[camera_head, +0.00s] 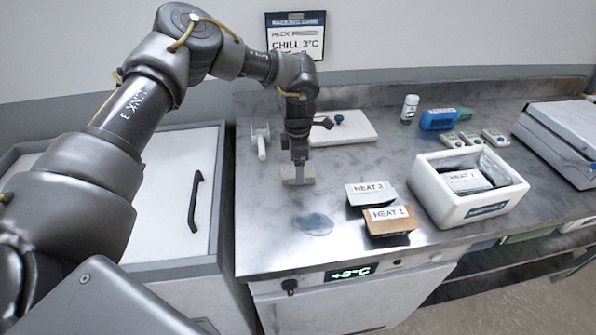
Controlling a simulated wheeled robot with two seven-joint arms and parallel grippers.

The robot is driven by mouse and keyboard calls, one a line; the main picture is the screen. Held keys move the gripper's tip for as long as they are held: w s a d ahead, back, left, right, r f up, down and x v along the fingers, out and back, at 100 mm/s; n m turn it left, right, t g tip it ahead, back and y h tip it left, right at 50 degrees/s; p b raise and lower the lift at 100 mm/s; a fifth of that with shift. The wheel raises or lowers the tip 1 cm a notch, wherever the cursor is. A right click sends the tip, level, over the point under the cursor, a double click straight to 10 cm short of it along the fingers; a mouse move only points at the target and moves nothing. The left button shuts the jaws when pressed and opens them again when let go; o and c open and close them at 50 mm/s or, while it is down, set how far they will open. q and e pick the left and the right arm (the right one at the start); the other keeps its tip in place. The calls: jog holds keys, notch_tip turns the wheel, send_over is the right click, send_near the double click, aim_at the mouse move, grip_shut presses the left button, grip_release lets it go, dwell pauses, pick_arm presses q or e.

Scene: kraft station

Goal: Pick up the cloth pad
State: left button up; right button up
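My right gripper is not in view.
A bluish wet patch (312,224) lies in front of the pad. Pouches HEAT 3 (371,188) and HEAT 1 (389,214) lie to its right. A white box (431,191) holds more pouches. A white board (345,130) and a white holder (261,141) stand behind.

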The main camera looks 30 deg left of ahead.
pick_arm(q)
notch_tip(320, 180, down, 2)
jog(key=shift+f, duration=0.2)
jog(key=c, duration=1.1)
jog(key=shift+o, duration=0.2)
jog(key=shift+r, duration=0.1)
jog(key=shift+w+r+b, duration=0.1)
jog(key=shift+r+b, duration=0.3)
jog(key=shift+r, duration=0.1)
jog(key=s+d+r+b, duration=0.5)
jog(key=s+d+r, duration=0.4)
jog(key=r, duration=0.3)
jog(key=shift+s+d, duration=0.3)
jog(key=shift+d, duration=0.35)
